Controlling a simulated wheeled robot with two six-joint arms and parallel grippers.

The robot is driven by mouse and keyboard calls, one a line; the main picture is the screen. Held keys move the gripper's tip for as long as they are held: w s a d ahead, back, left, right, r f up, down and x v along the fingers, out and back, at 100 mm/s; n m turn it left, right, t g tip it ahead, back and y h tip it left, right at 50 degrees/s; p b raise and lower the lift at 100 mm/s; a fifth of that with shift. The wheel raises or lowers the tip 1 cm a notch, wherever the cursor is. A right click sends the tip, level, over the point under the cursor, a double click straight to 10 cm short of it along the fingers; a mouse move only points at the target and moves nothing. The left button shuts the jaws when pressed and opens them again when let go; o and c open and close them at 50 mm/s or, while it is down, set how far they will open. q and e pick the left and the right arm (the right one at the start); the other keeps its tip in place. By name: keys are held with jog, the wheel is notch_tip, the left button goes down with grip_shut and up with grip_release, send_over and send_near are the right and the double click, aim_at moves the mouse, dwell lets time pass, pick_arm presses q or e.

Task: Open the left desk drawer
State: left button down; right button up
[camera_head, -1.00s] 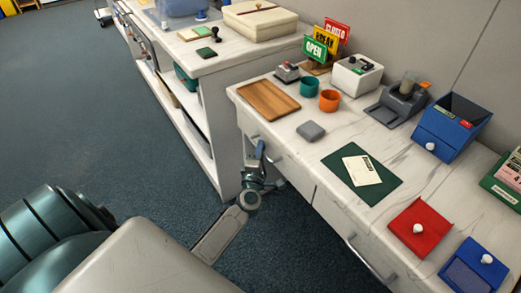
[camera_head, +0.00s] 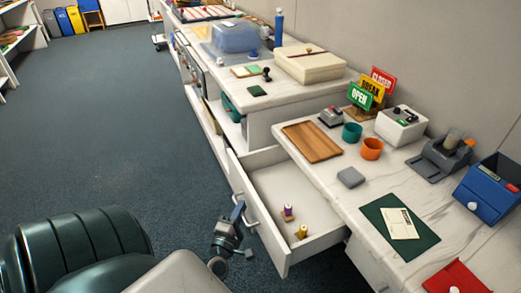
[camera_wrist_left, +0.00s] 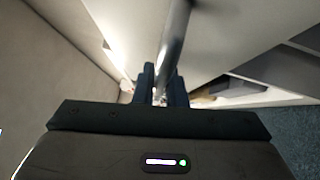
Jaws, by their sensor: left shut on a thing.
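The left desk drawer (camera_head: 268,178) is pulled well out from the white desk in the head view. Two small stamp-like things stand in it: one purple and white (camera_head: 288,212), one yellow (camera_head: 301,232). My left gripper (camera_head: 239,211) is at the drawer's front and shut on its metal bar handle (camera_head: 251,214). In the left wrist view the handle (camera_wrist_left: 176,40) runs between the fingers (camera_wrist_left: 160,88). My right gripper is in neither view.
The desk top holds a wooden tray (camera_head: 311,142), a grey block (camera_head: 351,177), a green mat (camera_head: 376,219), cups and signs. A white shelf counter (camera_head: 240,120) stands beyond the drawer. The blue carpet (camera_head: 120,150) to the left is clear.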

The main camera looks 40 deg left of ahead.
pick_arm(q)
jog(key=shift+s+a+f, duration=0.1)
jog(key=shift+s+a, duration=0.25)
jog(key=shift+s, duration=0.5)
jog(key=shift+s+a+r, duration=0.1)
jog(key=shift+s+a, duration=0.25)
jog(key=shift+s, duration=0.55)
jog(key=shift+s+a+f, duration=0.1)
jog(key=shift+s+a, duration=0.25)
jog(key=shift+s, duration=0.5)
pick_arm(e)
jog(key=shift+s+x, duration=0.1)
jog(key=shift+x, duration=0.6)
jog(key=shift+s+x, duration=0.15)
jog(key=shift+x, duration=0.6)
pick_arm(q)
jog(key=c, duration=1.5)
grip_release()
jog(key=b+v, duration=0.1)
jog(key=v, duration=0.9)
jog(key=shift+s+d, duration=0.15)
jog(key=shift+s, duration=0.25)
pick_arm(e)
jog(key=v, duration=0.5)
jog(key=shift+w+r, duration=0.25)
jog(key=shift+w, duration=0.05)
